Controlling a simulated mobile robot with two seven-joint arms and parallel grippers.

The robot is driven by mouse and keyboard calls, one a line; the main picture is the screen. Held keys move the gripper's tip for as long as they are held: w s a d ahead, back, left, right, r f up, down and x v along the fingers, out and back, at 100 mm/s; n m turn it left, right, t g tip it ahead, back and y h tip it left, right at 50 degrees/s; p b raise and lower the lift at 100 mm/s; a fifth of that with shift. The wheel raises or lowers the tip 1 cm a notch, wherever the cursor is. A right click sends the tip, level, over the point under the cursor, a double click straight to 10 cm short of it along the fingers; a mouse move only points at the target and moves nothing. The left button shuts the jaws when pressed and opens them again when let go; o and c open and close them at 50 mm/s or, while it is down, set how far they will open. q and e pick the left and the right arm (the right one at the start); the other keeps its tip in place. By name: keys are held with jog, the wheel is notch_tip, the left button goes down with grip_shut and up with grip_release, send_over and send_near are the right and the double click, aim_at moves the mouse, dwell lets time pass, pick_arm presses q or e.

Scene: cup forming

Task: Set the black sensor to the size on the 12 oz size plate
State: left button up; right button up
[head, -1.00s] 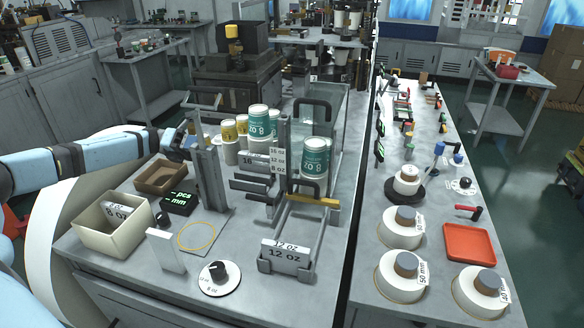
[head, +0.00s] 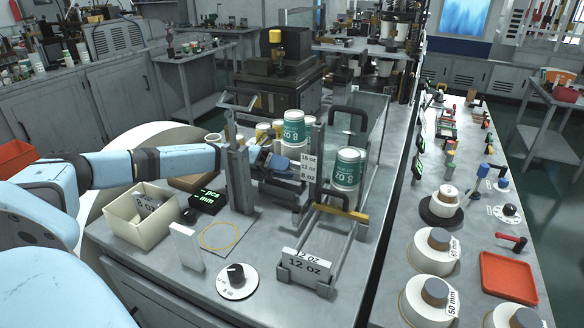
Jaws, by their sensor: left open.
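A post carries a stack of white size plates marked 16 oz, 12 oz and 8 oz; the 12 oz size plate (head: 308,168) is the middle one. My left gripper (head: 287,166) reaches in from the left, just left of these plates, and is open. Dark parts crowd around its fingertips, and I cannot clearly tell the black sensor from them or read its height. No thing shows between the fingers. My right gripper is not in view.
A grey upright column (head: 239,178) stands close beside my left forearm. Green cups (head: 347,168) stand right of the plates, by a clear panel. A 12 oz block (head: 305,264) sits in the front holder. A dial (head: 236,277) lies front left.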

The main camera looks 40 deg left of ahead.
pick_arm(q)
jog(key=shift+x, duration=1.2)
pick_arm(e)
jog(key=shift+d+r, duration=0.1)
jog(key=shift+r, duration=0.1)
pick_arm(q)
grip_shut()
jog(key=shift+r, duration=1.25)
grip_release()
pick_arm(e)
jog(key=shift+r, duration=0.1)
pick_arm(q)
jog(key=shift+s+a+f, duration=0.1)
jog(key=shift+a, duration=0.45)
jog(key=b+v, duration=0.2)
jog(key=v, duration=1)
jog(key=shift+s+a, duration=0.15)
jog(key=shift+a, duration=0.25)
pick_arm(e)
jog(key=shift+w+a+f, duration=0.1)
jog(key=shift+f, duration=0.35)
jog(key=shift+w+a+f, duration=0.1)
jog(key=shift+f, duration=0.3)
